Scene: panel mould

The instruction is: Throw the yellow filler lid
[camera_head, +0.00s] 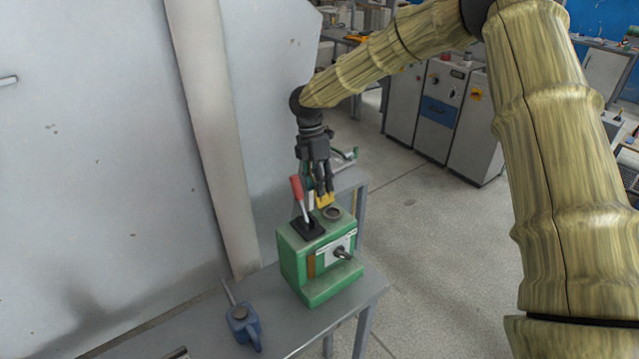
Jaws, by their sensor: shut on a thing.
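The yellow filler lid (324,200) is between the fingers of my gripper (321,190), just above the top of a green machine box (290,262). My gripper points down and is shut on the lid. A round dark filler opening (332,213) shows on top of the green box, just below and to the right of the lid. Whether the lid still touches the box is too small to tell.
A red-handled lever (297,188) stands on the box close left of my gripper. A blue oil can (243,326) sits on the grey table (205,335), front left. A large pale panel (110,130) rises behind on the left. Open floor (430,260) lies to the right.

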